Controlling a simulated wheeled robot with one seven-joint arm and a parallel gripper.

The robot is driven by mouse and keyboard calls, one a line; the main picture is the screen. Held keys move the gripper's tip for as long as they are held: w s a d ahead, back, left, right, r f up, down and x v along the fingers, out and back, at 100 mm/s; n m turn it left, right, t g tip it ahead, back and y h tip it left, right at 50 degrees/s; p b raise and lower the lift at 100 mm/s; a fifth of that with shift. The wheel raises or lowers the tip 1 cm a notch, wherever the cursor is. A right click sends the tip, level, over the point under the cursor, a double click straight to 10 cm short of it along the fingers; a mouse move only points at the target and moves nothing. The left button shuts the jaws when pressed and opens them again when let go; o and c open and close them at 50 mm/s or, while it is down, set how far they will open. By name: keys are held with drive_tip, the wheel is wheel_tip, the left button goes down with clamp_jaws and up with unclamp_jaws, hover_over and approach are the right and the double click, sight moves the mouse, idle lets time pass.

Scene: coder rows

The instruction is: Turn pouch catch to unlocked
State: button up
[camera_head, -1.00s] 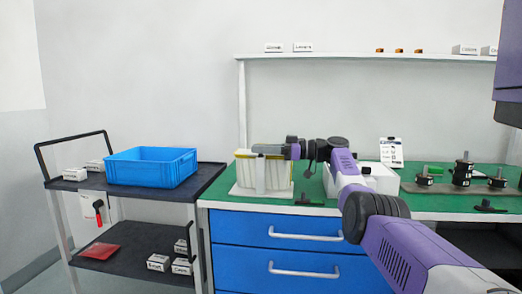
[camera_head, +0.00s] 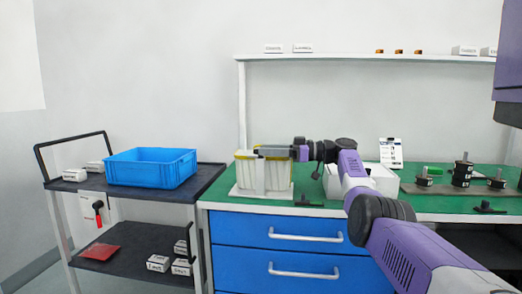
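A white holder with yellow-edged pouches (camera_head: 276,179) stands on the green worktop, left of centre. A grey upright piece (camera_head: 260,178) is on its front; I cannot make out a catch or its position. My gripper (camera_head: 259,153) reaches in from the right and points left at the top of the holder. It overlaps the holder's upper edge in this view; I cannot tell whether it touches. The fingers are too small and side-on to show whether they are open or shut.
A blue crate (camera_head: 150,168) sits on the dark cart (camera_head: 75,184) to the left. A white box (camera_head: 380,181) is right of the holder, below my arm. Black stacked parts (camera_head: 461,174) stand further right. A shelf (camera_head: 370,57) runs above the bench.

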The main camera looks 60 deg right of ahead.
drive_tip(key=shift+v, duration=2.5)
